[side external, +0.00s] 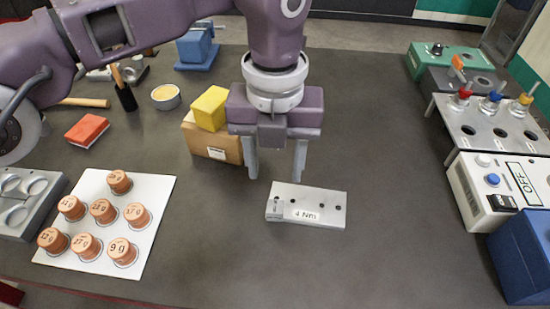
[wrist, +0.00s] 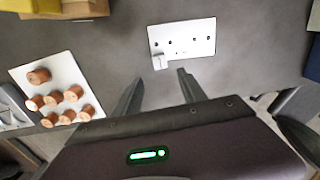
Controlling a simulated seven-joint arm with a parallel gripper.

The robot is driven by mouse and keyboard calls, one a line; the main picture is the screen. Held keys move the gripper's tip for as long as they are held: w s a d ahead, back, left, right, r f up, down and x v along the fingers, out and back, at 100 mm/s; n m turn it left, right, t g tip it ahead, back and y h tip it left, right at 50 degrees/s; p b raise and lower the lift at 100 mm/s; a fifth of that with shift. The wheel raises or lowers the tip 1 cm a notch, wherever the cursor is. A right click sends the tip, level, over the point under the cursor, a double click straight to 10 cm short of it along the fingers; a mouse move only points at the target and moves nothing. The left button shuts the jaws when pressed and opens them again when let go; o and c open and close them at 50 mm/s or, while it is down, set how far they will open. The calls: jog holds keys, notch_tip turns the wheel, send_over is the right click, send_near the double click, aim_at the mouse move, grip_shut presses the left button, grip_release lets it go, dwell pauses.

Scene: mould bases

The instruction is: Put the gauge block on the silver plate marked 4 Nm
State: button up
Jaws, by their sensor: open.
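The silver plate (side external: 318,198) marked 4 Nm lies flat on the dark table, with a row of small holes; it also shows in the wrist view (wrist: 196,33). A small silvery block, which looks like the gauge block (side external: 274,209), is at the plate's front left corner. In the wrist view the block (wrist: 159,62) overlaps the plate's lower edge; I cannot tell if it rests wholly on the plate. My gripper (side external: 275,177) is open and empty, above and behind the plate's left part. Its two fingers (wrist: 160,74) are apart, with nothing between them.
A white board (side external: 152,190) with several copper weights lies left. A cardboard box (side external: 213,146) with a yellow block (side external: 210,108) on top stands behind-left of my gripper. A white switch box (side external: 467,197) and blue box (side external: 520,262) stand right. Table around the plate is clear.

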jog(key=shift+r, duration=0.45)
jog(key=a+r+n+t+h, duration=0.1)
jog(key=a+r+n, duration=0.7)
jog(key=a, duration=0.3)
jog(key=a+r+n+t, duration=0.1)
jog(key=a+r+n, duration=0.7)
jog(key=a, duration=0.3)
jog(key=s+a+f+n+t, duration=0.2)
jog(key=s+a+n+t, duration=0.1)
jog(key=s+a+n, duration=1.05)
jog(key=s+a+f+n+y, duration=0.1)
jog(key=s+a+f+n, duration=0.2)
jog(key=s+f+n, duration=0.2)
jog(key=shift+s+f+n+t, duration=0.15)
jog(key=shift+s+n+t, duration=0.2)
jog(key=shift+n, duration=0.4)
jog(key=shift+o, duration=0.4)
